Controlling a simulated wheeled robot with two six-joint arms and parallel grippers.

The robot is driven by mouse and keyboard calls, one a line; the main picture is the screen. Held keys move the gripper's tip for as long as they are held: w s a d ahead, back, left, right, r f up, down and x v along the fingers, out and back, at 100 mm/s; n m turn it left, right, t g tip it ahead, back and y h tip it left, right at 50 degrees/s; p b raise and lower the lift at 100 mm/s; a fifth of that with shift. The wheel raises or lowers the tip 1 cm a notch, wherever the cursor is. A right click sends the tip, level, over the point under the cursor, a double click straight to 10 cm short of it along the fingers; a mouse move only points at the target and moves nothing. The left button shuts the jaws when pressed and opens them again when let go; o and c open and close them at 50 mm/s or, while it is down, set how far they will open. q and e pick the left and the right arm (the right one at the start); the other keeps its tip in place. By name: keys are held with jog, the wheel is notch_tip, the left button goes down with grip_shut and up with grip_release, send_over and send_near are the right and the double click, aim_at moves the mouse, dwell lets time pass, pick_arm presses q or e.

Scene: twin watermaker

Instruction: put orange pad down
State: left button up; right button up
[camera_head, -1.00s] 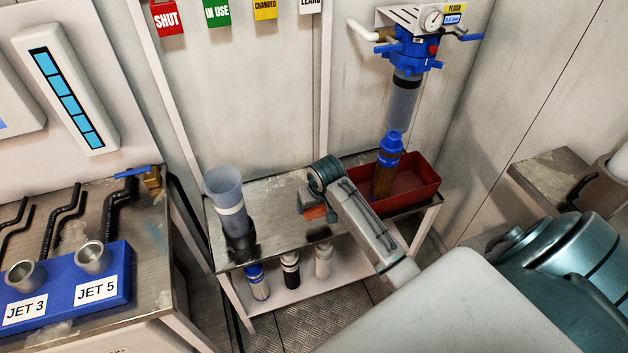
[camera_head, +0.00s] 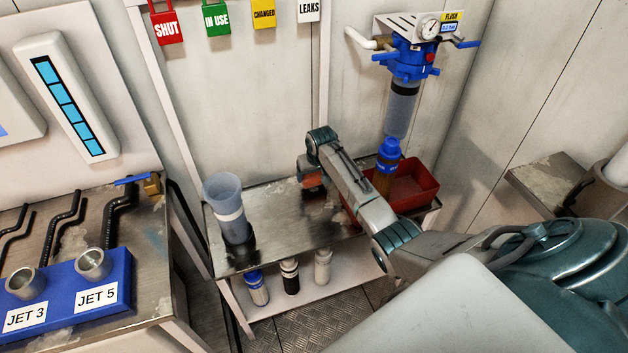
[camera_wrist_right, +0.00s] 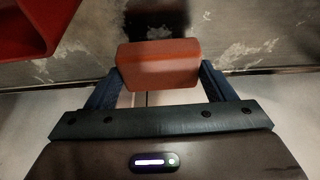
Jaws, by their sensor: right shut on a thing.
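The orange pad (camera_wrist_right: 158,66) is a small block held between the two fingers of my right gripper (camera_wrist_right: 160,82) in the right wrist view. In the head view the orange pad (camera_head: 312,181) shows just under my right gripper (camera_head: 309,172), over the back part of the metal bench (camera_head: 285,203). The pad appears raised above the bench top; the exact gap is hard to tell. My left gripper is not in view.
A red tray (camera_head: 418,181) with a blue-topped brown filter (camera_head: 388,157) stands right of my arm. A clear grey cup (camera_head: 225,195) stands at the bench's left end. Several bottles stand on the shelf below.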

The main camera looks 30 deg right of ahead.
aim_at(315, 179)
notch_tip(315, 179, down, 2)
jog(key=shift+s+a+f+p, duration=0.1)
jog(key=shift+s+f+p, duration=0.05)
jog(key=shift+p, duration=0.45)
jog(key=shift+f, duration=0.2)
jog(key=o, duration=0.8)
jog(key=shift+f, duration=0.15)
jog(key=shift+o, duration=0.4)
jog(key=shift+f+b, duration=0.3)
jog(key=shift+b, duration=0.55)
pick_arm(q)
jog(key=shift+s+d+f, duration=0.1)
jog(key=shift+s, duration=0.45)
pick_arm(e)
jog(key=v, duration=1.1)
jog(key=shift+w+r, duration=0.25)
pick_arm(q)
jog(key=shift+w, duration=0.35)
